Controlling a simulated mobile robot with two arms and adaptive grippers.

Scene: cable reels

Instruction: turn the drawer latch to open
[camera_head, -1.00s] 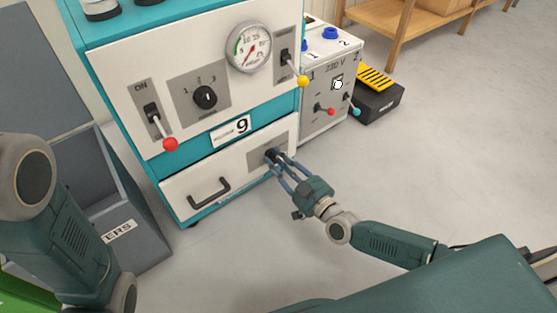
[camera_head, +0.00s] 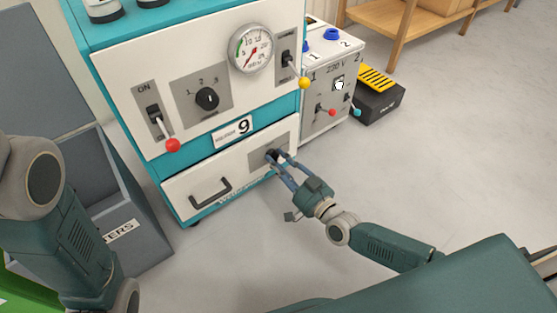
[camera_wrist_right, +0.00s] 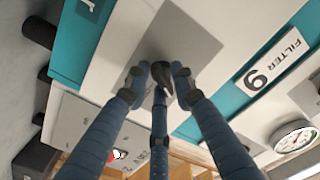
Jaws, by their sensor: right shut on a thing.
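The white drawer (camera_head: 240,172) is at the bottom of the teal and white cabinet, with its front closed against the body. Its black handle (camera_head: 210,192) is at the left of the front. The black drawer latch (camera_wrist_right: 163,77) sits on a grey plate (camera_wrist_right: 195,42) at the drawer's right side. My right gripper (camera_head: 275,158) has its blue fingers shut around the latch. In the head view the fingers largely hide the latch. My left arm shows at the left edge, but its gripper is out of view.
Above the drawer are a red-tipped switch (camera_head: 173,145), a rotary knob (camera_head: 207,98), a gauge (camera_head: 250,48) and a yellow-tipped switch (camera_head: 304,83). A grey bin (camera_head: 118,232) stands left. The front floor is clear.

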